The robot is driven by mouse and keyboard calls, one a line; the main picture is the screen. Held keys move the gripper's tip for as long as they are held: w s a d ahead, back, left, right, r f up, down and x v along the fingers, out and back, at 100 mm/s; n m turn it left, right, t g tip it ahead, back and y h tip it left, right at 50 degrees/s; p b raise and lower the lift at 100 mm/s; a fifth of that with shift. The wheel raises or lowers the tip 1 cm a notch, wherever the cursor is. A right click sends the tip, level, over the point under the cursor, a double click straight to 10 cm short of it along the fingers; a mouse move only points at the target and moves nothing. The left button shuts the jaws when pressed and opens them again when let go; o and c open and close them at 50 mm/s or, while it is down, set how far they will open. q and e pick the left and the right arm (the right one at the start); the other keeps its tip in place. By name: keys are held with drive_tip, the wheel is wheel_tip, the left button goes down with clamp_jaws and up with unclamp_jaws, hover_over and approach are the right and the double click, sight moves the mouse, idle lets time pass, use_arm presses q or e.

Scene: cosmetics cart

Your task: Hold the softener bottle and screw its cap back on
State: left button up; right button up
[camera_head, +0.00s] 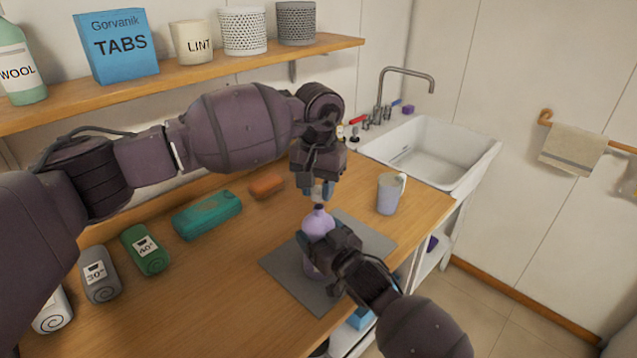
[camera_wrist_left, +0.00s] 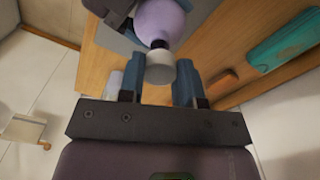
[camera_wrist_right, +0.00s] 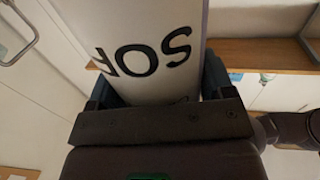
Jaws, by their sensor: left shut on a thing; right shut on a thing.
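The softener bottle (camera_head: 318,223) stands upright over a grey mat, with a lavender shoulder and a dark neck. In the right wrist view its pale body (camera_wrist_right: 140,25) shows large dark letters. My right gripper (camera_head: 322,248) is shut around the bottle's body. The pale cap (camera_wrist_left: 160,67) is between the fingers of my left gripper (camera_wrist_left: 159,82), which is shut on it. In the head view the left gripper (camera_head: 318,188) points down, with the cap right above the bottle's neck. The cap lines up closely with the neck; I cannot tell whether the threads are engaged.
The grey mat (camera_head: 367,235) lies on the wooden counter (camera_head: 215,270). A mug (camera_head: 389,194) stands right of the bottle, before the sink (camera_head: 430,150). A shelf (camera_head: 180,80) runs above.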

use_arm(q)
drive_tip(key=shift+f, duration=0.4)
drive_tip(key=shift+f, duration=0.1)
drive_tip(key=shift+f, duration=0.8)
drive_tip(key=shift+f, duration=0.55)
idle(0.4)
use_arm(e)
drive_tip(key=c, duration=0.4)
use_arm(q)
drive_tip(key=m, duration=0.3)
use_arm(e)
drive_tip(key=shift+c, duration=0.2)
use_arm(q)
drive_tip(key=m, duration=0.3)
drive_tip(key=shift+m, duration=0.4)
drive_tip(key=o, duration=0.9)
